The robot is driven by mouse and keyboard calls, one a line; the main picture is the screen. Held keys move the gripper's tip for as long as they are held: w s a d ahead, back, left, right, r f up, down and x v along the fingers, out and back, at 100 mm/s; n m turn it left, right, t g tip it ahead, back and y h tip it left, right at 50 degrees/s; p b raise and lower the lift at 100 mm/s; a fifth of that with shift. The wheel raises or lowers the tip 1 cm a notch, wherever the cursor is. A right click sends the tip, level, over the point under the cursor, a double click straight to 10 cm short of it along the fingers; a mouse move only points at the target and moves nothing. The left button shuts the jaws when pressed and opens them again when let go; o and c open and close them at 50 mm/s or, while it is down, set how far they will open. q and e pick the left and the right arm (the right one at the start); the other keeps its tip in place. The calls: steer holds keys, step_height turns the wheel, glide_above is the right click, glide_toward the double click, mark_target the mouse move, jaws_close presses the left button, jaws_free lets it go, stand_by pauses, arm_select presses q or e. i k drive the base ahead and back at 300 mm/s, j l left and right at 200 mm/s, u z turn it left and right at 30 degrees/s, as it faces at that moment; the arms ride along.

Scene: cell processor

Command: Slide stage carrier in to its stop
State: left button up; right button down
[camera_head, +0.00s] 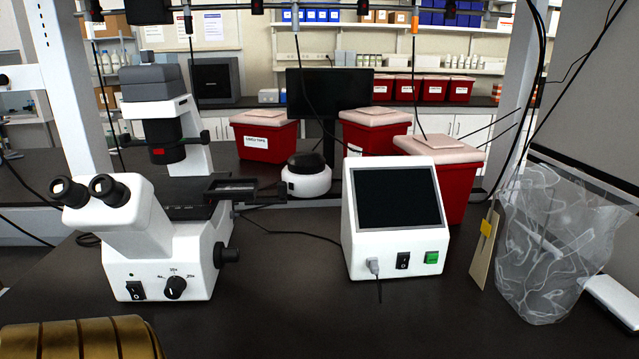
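A white and black microscope (165,240) stands on the dark bench at the left, with its twin eyepieces facing the front left. Its dark stage (190,212) lies under the black condenser. A black frame-like stage carrier (232,190) sits at stage height and sticks out to the right of the microscope body. Its left part is close to the stage; I cannot tell how far it is from its stop. Neither of my grippers shows in the view.
A white box with a dark screen (397,215) stands right of the microscope. A small round white device (305,178) is behind the carrier. Red bins (265,138) stand farther back. The bench front middle is clear.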

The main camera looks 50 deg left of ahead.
mark_target(210, 194)
steer(key=u, duration=2.05)
